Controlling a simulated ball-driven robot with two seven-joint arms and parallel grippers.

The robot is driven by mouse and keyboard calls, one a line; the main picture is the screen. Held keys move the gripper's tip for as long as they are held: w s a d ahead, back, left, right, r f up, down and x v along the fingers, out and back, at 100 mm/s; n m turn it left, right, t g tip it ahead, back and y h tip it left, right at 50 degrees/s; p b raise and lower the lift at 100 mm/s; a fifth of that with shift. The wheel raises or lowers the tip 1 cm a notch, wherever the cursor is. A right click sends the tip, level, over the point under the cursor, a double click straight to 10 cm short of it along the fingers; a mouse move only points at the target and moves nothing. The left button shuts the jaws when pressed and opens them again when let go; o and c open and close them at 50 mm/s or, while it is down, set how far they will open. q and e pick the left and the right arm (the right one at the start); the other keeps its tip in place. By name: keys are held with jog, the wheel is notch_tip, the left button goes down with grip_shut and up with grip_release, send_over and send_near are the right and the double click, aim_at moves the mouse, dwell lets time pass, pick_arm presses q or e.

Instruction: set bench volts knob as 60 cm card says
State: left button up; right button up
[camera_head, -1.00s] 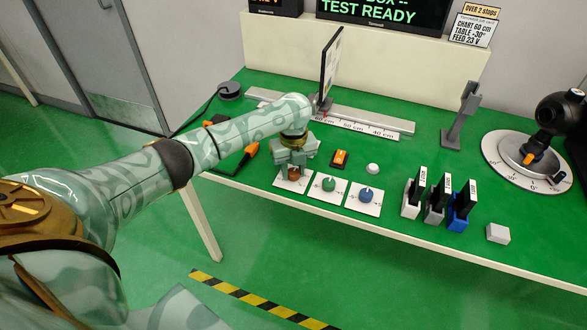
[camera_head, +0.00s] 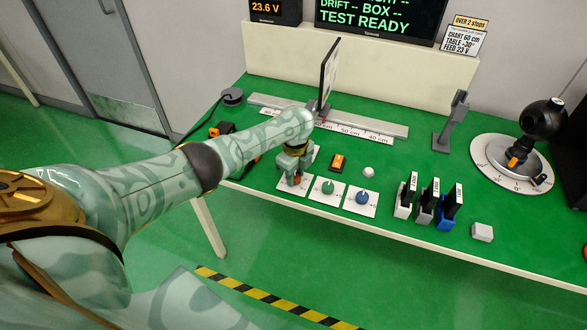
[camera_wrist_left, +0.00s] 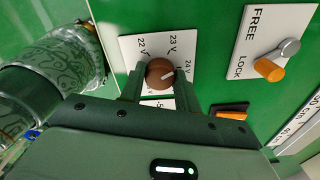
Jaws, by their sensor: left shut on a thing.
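The bench volts knob is brown (camera_wrist_left: 160,74) on a white plate (camera_wrist_left: 131,47) marked 22 V, 23 V and 24 V. My left gripper (camera_wrist_left: 158,90) is shut on the knob, one finger on each side. The knob's white pointer line lies nearer the 24 V mark than the 23 V mark. In the head view my left gripper (camera_head: 294,178) stands over the leftmost dial plate and hides most of the knob. The card (camera_head: 464,36) on the back wall reads chart 60 cm, table -30°, feed 23 V. The small display (camera_head: 272,8) reads 23.6 V. My right gripper is out of view.
Green (camera_head: 328,187) and blue (camera_head: 362,197) knobs sit just right of the gripper. A FREE/LOCK lever (camera_wrist_left: 275,62) is close by. Behind stands the chart (camera_head: 328,72) on its rail. Several slotted holders and a round turntable (camera_head: 487,167) are to the right.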

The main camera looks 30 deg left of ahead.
pick_arm(q)
jog(key=n+p, duration=0.1)
jog(key=n, duration=0.2)
jog(key=shift+d+r+n+p, duration=0.1)
jog(key=shift+n+p, duration=0.6)
jog(key=shift+n, duration=1)
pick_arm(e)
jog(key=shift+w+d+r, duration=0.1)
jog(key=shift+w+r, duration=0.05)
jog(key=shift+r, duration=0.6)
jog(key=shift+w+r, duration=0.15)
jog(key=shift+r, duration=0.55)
pick_arm(q)
jog(key=o, duration=1)
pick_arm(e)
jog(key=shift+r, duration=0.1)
pick_arm(q)
notch_tip(320, 180, up, 16)
jog(key=p, duration=1)
jog(key=shift+p, duration=0.4)
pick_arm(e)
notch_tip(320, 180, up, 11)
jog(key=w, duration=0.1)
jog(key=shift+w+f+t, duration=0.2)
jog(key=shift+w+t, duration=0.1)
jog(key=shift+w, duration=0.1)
